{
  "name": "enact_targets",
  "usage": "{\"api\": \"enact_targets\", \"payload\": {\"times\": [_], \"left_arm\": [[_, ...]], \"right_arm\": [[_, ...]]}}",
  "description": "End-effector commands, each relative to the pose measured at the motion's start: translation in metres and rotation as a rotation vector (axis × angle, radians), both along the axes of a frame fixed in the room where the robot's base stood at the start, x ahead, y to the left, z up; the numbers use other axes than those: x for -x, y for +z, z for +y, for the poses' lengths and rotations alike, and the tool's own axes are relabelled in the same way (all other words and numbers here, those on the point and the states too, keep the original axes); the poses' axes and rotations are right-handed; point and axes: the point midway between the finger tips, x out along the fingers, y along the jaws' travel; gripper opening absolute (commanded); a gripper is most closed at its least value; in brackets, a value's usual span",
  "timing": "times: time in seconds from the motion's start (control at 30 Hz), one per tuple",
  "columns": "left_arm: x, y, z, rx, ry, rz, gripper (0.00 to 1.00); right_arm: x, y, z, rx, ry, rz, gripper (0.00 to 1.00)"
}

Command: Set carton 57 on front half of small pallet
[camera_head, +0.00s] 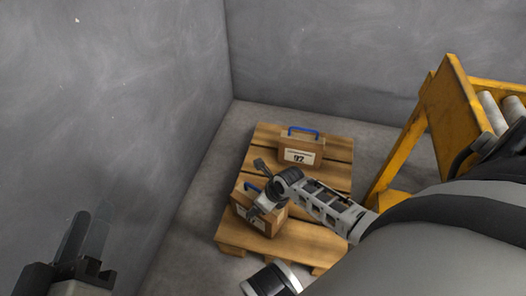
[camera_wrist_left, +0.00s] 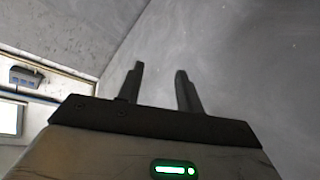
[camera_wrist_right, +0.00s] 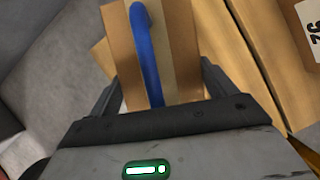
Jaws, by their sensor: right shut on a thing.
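A brown carton with a blue handle (camera_head: 240,210) is at the front left of the wooden pallet (camera_head: 292,240); its number cannot be read. My right gripper (camera_head: 257,190) is over this carton and shut on it. In the right wrist view the carton (camera_wrist_right: 184,50) lies between the fingers (camera_wrist_right: 158,88), with its blue handle running between them. Whether its base rests fully on the boards is hidden. My left gripper (camera_head: 88,238) is at the lower left, away from the pallet, and its fingers (camera_wrist_left: 160,75) are apart and empty.
Another carton labelled 92 (camera_head: 301,147), also with a blue handle, stands on the pallet's back half. A yellow roller conveyor frame (camera_head: 402,140) stands to the right. Grey walls (camera_head: 110,110) close in at the left and back. Bare boards lie between the cartons.

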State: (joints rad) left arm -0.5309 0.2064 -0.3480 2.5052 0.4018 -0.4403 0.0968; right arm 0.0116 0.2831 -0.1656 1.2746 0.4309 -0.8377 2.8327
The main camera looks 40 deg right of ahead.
Motion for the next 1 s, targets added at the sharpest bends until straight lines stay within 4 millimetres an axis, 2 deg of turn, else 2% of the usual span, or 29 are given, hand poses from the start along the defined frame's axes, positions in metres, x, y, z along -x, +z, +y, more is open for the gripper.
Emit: {"api": "enact_targets", "payload": {"times": [0.03,0.13,0.37,0.4,0.47,0.73,0.93,0.97,1.0], "left_arm": [[-0.001,0.002,0.0,0.008,0.0,-0.014,0.36],[-0.002,0.008,0.0,0.014,0.001,-0.025,0.36],[-0.002,0.007,0.0,0.012,0.001,-0.025,0.36],[-0.002,0.007,0.0,0.011,0.002,-0.026,0.36],[-0.001,0.006,0.0,0.009,0.0,-0.026,0.36],[-0.001,0.007,-0.001,0.007,-0.003,-0.023,0.36],[0.002,0.013,0.0,-0.051,-0.003,0.021,0.36],[0.003,0.009,0.0,-0.068,-0.002,0.044,0.36],[0.006,-0.004,0.002,-0.112,0.004,0.079,0.36]], "right_arm": [[-0.006,0.001,0.0,-0.001,-0.001,-0.018,0.12],[-0.006,0.002,0.0,-0.001,-0.001,-0.019,0.12],[-0.006,0.001,0.0,-0.002,-0.002,-0.017,0.12],[-0.002,-0.004,0.0,-0.001,0.0,-0.005,0.86],[-0.002,-0.003,0.0,0.001,0.0,-0.005,1.0],[-0.002,0.001,0.0,0.001,0.001,-0.007,1.0],[0.011,0.032,-0.003,-0.002,0.0,-0.005,1.0],[0.013,0.039,-0.004,-0.002,0.0,-0.006,1.0],[0.017,0.047,-0.005,-0.003,-0.001,-0.007,1.0]]}}
